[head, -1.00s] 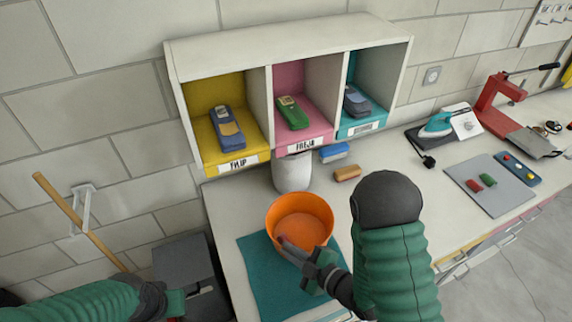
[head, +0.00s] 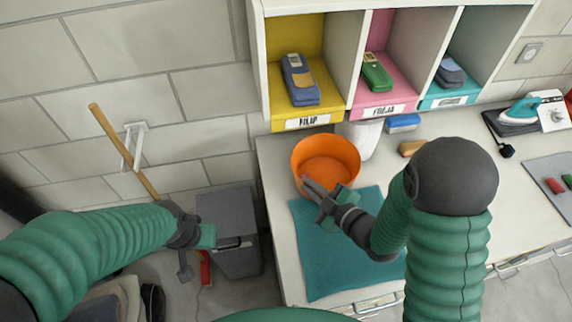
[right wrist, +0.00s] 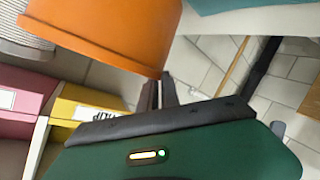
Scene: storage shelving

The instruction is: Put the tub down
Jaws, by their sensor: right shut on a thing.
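The orange tub (head: 325,148) is at the back left of the white worktop, by the far edge of the teal mat (head: 345,250). It looks empty and upright. My right gripper (head: 314,190) is shut on the near side of its rim. In the right wrist view the tub's wall (right wrist: 105,32) fills the upper left, against the finger ends (right wrist: 160,88). I cannot tell whether its base touches the worktop. My left gripper (head: 208,238) hangs left of the worktop, away from the tub; its jaws are unclear.
The cubby shelf (head: 305,122) stands just behind the tub. A white canister (head: 366,138) is close on the tub's right, partly hidden. A blue block (head: 403,122) and a tan block (head: 411,148) lie farther right. The mat's near part is clear. A grey bin (head: 228,220) stands left.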

